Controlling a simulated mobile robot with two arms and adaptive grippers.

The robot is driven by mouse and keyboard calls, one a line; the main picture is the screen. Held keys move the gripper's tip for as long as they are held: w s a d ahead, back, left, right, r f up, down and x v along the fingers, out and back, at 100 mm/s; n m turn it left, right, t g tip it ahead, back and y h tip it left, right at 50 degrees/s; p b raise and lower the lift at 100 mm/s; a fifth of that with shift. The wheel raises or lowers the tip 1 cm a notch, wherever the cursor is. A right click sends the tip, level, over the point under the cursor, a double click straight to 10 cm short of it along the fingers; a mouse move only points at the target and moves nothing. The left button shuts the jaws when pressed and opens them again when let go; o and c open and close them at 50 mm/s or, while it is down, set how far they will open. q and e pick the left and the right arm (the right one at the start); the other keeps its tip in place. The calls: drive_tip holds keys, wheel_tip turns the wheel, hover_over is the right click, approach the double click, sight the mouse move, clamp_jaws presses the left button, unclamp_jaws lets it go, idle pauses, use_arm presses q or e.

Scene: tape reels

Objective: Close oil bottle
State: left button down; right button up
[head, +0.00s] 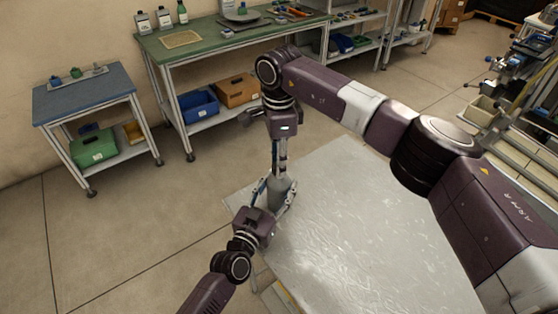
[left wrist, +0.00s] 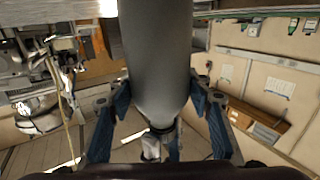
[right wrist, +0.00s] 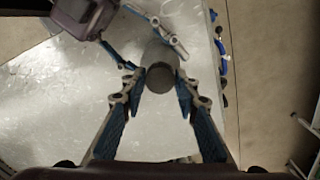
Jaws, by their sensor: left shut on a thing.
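A grey bottle (head: 281,187) stands upright above the near-left edge of the metal table (head: 350,225). My left gripper (head: 275,193) is shut around its body from the front. In the left wrist view the bottle (left wrist: 156,60) fills the space between the blue fingers. My right gripper (head: 281,163) points down at the bottle's top from above. In the right wrist view its fingertips (right wrist: 161,84) sit on either side of the dark round bottle top (right wrist: 160,76). I cannot tell whether they touch it, or whether that top is a cap.
The metal table's visible surface is clear. Behind stand a green workbench (head: 215,33) with bottles and tools on top and bins below, and a small blue-topped cart (head: 85,97) with a green bin (head: 94,149). Clear floor lies to the left.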

clamp_jaws()
drive_tip(key=m, duration=0.4)
drive_tip(key=shift+m, duration=0.4)
drive_tip(key=m, duration=0.5)
drive_tip(key=shift+m, duration=0.3)
drive_tip(key=m, duration=0.4)
drive_tip(key=o, duration=0.7)
unclamp_jaws()
drive_tip(key=shift+r, duration=2.2)
